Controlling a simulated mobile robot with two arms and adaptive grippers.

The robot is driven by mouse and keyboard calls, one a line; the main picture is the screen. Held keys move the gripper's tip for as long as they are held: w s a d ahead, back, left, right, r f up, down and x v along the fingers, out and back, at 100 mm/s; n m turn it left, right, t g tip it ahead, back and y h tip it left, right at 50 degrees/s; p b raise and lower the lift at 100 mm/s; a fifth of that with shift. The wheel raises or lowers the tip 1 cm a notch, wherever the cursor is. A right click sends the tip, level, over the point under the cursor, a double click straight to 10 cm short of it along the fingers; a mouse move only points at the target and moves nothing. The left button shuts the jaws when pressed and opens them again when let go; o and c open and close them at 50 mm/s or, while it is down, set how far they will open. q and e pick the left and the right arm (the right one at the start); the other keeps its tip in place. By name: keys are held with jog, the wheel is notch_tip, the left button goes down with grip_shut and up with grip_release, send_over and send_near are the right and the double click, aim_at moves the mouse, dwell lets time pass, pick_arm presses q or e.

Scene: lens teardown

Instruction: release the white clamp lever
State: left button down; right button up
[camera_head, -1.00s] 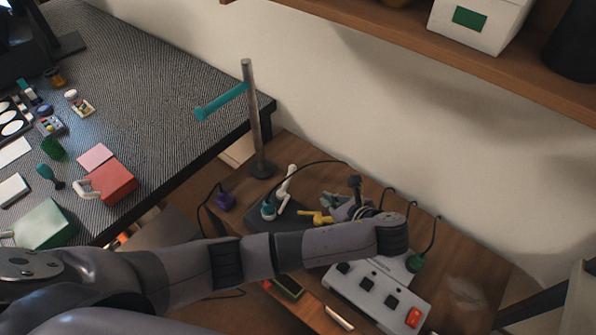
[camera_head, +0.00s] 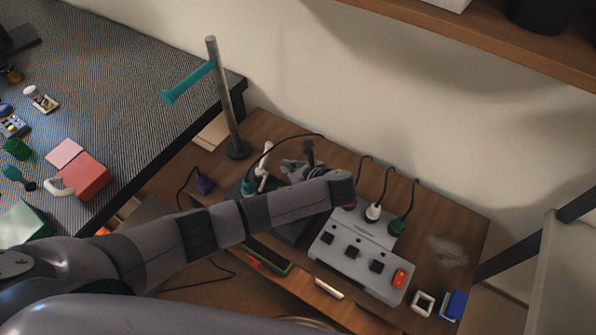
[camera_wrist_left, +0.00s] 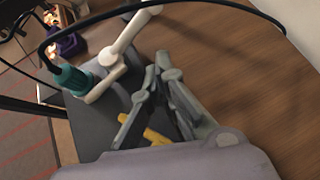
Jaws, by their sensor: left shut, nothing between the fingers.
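The white clamp lever (camera_head: 264,158) stands up on a dark base (camera_head: 290,229), beside a teal plug (camera_head: 247,186). In the left wrist view the white lever (camera_wrist_left: 127,36) is tilted, left of the fingers, with the teal plug (camera_wrist_left: 70,78) at its lower left. My left gripper (camera_head: 289,165) is just right of the white lever. In the wrist view my left gripper (camera_wrist_left: 163,63) is shut and empty, and a small gap shows between it and the lever. A yellow lever (camera_wrist_left: 156,137) lies behind the fingers; my arm hides it in the head view.
A black cable arches over the lever area. A grey power strip (camera_head: 358,258) with plugs stands to the right. A metal post (camera_head: 226,105) with a teal arm rises at the left.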

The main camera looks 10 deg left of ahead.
aim_at(267, 150)
pick_arm(q)
jog(key=shift+w+a+r+p, duration=0.1)
jog(key=shift+w+a+p, duration=0.1)
jog(key=shift+w+a, duration=0.65)
jog(key=shift+w+a+r+p, duration=0.15)
jog(key=shift+w+a, duration=0.45)
jog(key=shift+a, duration=0.35)
jog(key=shift+w+a+p, duration=0.1)
jog(key=shift+a+p, duration=0.05)
jog(key=shift+p, duration=0.25)
jog(key=shift+w+a+p, duration=0.15)
jog(key=shift+p, duration=0.2)
jog(key=shift+w+a+n+g+y+p, duration=0.3)
jog(key=shift+a+n+g+p, duration=0.2)
jog(key=shift+a+n, duration=0.25)
jog(key=shift+w+a+n+g+y+p, duration=0.35)
jog(key=shift+a+n+g, duration=0.3)
jog(key=shift+a, duration=0.2)
jog(key=shift+f, duration=0.1)
